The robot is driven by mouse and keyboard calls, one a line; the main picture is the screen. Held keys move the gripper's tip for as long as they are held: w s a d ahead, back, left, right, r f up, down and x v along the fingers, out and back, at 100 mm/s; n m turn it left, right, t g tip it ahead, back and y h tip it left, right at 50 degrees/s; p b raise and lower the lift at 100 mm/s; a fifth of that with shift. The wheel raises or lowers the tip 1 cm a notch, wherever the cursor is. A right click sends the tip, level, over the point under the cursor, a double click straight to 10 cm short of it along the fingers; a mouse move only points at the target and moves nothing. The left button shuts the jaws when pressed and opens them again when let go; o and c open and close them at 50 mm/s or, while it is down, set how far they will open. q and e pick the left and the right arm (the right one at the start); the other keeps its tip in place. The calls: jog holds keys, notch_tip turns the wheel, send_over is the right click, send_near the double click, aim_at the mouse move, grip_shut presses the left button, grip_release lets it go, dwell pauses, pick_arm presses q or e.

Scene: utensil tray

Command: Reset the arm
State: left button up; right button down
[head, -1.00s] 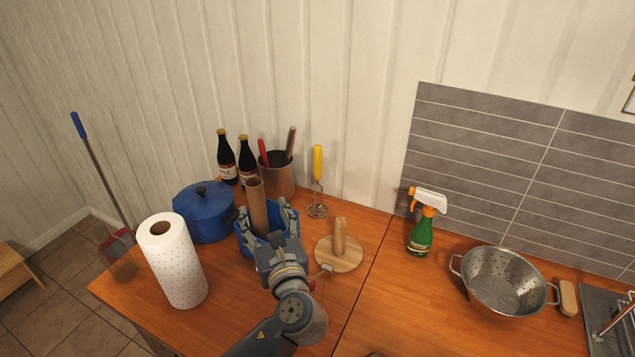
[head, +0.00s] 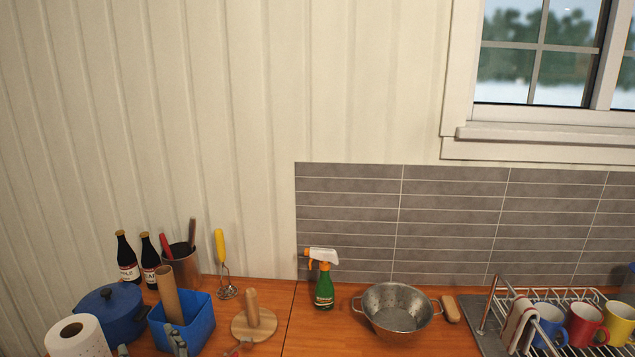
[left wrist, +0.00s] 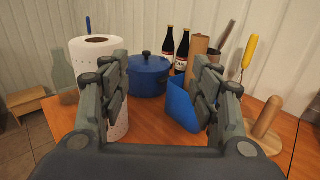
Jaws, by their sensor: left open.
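My left gripper (left wrist: 161,85) is open and empty in the left wrist view, its two fingers well apart. In the head view only the tips of my left gripper (head: 150,346) show at the bottom edge, in front of the blue bin (head: 197,325). A brown cardboard tube (head: 169,292) stands tilted in that bin. In the left wrist view the blue bin (left wrist: 181,106) is partly hidden behind the right finger. My right gripper is not in view.
A paper towel roll (head: 75,338), blue pot (head: 122,312), two bottles (head: 127,260) and a wooden holder (head: 253,318) stand around the bin. Further right are a green spray bottle (head: 323,289), a colander (head: 396,312) and a dish rack (head: 497,300) with mugs.

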pick_arm(q)
jog(key=s+d+f+n+g+h, duration=0.2)
jog(key=s+f+n+g+h, duration=0.4)
jog(key=s+f+n, duration=0.85)
jog(key=s+d+f+n+g+h, duration=0.4)
jog(key=s+d+f+n+h, duration=0.25)
jog(key=s+n, duration=0.45)
notch_tip(320, 180, down, 29)
jog(key=s+g+b, duration=0.1)
jog(key=s+b, duration=0.1)
jog(key=b, duration=0.1)
jog(key=s+a+f+g+b, duration=0.1)
jog(key=s+a+f+b, duration=0.1)
jog(key=s+f, duration=1.4)
notch_tip(320, 180, down, 3)
jog(key=shift+s+a+r+g+y, duration=0.2)
jog(key=shift+s+g+y, duration=0.1)
jog(key=shift+s+y, duration=0.1)
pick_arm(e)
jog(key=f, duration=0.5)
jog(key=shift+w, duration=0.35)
